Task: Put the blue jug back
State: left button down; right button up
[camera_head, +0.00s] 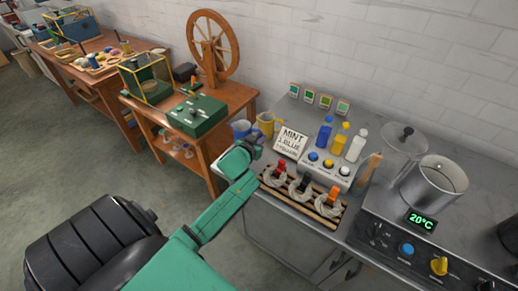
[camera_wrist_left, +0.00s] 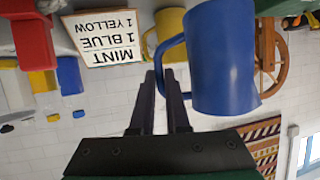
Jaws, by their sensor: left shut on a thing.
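The blue jug (camera_head: 241,128) is at the left end of the grey counter, just left of the yellow jug (camera_head: 267,122). In the left wrist view the blue jug (camera_wrist_left: 224,60) is large and close, with its handle at my fingertips. My left gripper (camera_head: 245,150) is shut on that handle; its two dark fingers show in the left wrist view (camera_wrist_left: 166,85). My wrist hides the lower part of the jug in the head view, and I cannot tell whether it touches the counter. The yellow jug (camera_wrist_left: 168,28) is behind it. My right gripper is not in view.
A card reading mint, 1 blue, 1 yellow (camera_head: 291,142) stands right of the jugs. Dye bottles (camera_head: 340,138), a rack of skeins (camera_head: 302,195) and a steel pot (camera_head: 435,180) are farther right. A wooden table with a spinning wheel (camera_head: 212,50) is to the left.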

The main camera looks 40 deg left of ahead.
pick_arm(q)
notch_tip(320, 180, down, 6)
jog(key=shift+r+b, duration=0.15)
jog(key=shift+b, duration=0.25)
jog(key=c, duration=0.9)
grip_release()
jog(key=shift+s, duration=0.15)
jog(key=v, duration=1.1)
jog(key=shift+s+d+r, duration=0.15)
jog(key=shift+s+r, duration=0.05)
jog(key=shift+s, duration=0.15)
